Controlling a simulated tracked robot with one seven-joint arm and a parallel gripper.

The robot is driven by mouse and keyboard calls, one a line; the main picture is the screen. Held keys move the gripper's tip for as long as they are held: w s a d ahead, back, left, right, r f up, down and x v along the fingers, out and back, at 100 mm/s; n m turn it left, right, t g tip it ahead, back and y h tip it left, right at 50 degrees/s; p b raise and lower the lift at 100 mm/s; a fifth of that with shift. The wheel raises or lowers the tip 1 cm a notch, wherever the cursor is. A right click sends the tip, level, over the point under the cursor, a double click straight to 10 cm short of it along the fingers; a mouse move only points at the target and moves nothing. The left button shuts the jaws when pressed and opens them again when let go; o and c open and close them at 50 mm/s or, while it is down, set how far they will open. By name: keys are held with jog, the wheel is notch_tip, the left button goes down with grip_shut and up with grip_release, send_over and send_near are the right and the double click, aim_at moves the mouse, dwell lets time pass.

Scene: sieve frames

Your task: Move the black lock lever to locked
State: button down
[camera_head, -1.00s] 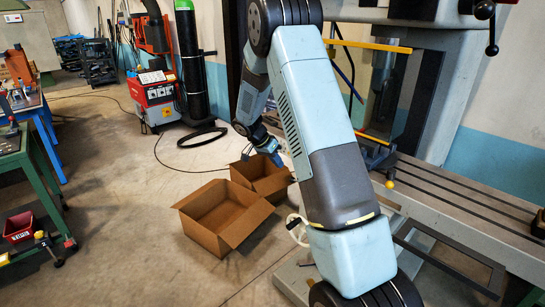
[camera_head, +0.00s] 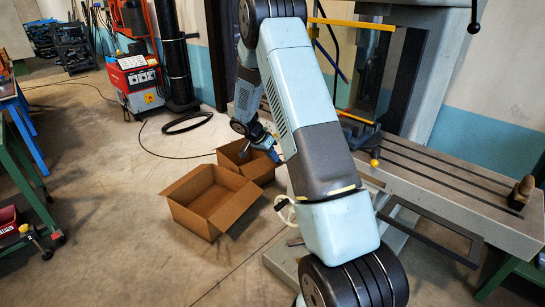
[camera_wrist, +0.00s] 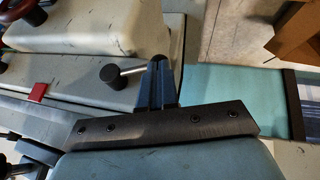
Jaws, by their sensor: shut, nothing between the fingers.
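The black lock lever (camera_wrist: 110,73) shows in the wrist view as a round black knob on a short silver rod. It lies just left of my gripper (camera_wrist: 158,62), above the grey machine body. The rod's right end reaches toward my blue fingers; whether they touch cannot be told. My fingers are shut and hold nothing. In the head view my gripper (camera_head: 274,154) is small, beyond my large arm link, near the rear cardboard box. I cannot make out the lever in the head view.
A red tab (camera_wrist: 38,91) and a dark red handwheel (camera_wrist: 22,10) are on the machine at left in the wrist view. Two open cardboard boxes, the nearer one (camera_head: 210,202) larger, stand on the floor. A slotted machine table (camera_head: 440,190) extends right.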

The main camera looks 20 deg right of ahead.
jog(key=shift+f, duration=0.15)
jog(key=shift+s+d+f+n+g+h, duration=0.15)
jog(key=shift+f+n+g+h, duration=0.5)
jog(key=shift+f+g, duration=0.65)
jog(key=shift+s+a+f+n+g+h, duration=0.1)
jog(key=shift+f+n+g+h, duration=0.25)
jog(key=shift+f+g+h, duration=0.9)
jog(key=shift+d+r+g+y, duration=0.1)
jog(key=shift+r+g+y, duration=0.25)
jog(key=shift+g, duration=0.1)
